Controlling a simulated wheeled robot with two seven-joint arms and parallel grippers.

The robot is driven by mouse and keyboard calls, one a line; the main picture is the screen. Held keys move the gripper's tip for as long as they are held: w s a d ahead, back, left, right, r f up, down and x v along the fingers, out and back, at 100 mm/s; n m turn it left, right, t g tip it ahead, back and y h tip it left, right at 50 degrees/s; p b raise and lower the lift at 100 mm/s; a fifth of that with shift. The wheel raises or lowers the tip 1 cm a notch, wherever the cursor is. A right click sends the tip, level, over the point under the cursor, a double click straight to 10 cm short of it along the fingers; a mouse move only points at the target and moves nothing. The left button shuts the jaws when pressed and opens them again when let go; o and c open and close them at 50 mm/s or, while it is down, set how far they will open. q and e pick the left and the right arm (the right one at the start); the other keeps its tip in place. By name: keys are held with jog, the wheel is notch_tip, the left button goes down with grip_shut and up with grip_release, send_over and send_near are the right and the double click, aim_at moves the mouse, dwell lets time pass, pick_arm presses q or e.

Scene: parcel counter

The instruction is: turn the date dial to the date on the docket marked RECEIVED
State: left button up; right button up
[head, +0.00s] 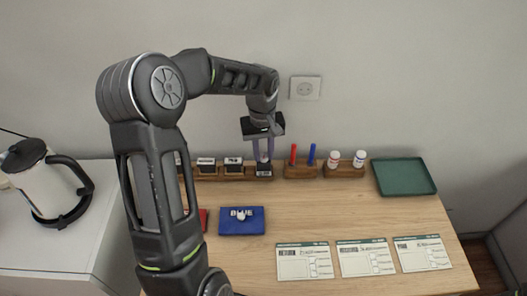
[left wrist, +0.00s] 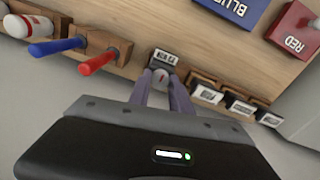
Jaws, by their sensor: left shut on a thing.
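My left gripper (head: 263,158) points down at the back of the table. Its fingers are shut on the round knob of the date dial (left wrist: 160,77), which is pale with a red mark. The dial's dark block carries a small label (left wrist: 164,57) with print too small to read surely. In the head view the dial's label (head: 264,168) shows just below the fingers. Three dockets lie flat at the front right: a left one (head: 305,262), a middle one (head: 367,258) and a right one (head: 422,253). Their heading words and dates are too small to read. My right gripper is out of view.
Labelled stamps (head: 233,163) stand in a wooden rack beside the dial. Red and blue markers (head: 312,155) and white bottles (head: 359,159) stand to its right. A blue pad (head: 241,221), a partly hidden red pad (left wrist: 293,32) and a green tray (head: 404,177) lie on the table.

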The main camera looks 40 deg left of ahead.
aim_at(263, 155)
pick_arm(q)
jog(key=shift+m, duration=0.4)
grip_shut()
jog(key=m, duration=0.9)
jog(key=shift+m, duration=0.3)
dwell(1.3)
jog(key=o, duration=1)
grip_release()
jog(key=shift+r, duration=0.1)
notch_tip(263, 155, up, 8)
jog(key=shift+a+f+b, duration=0.1)
jog(key=shift+f+b, duration=0.05)
jog(key=shift+b, duration=0.45)
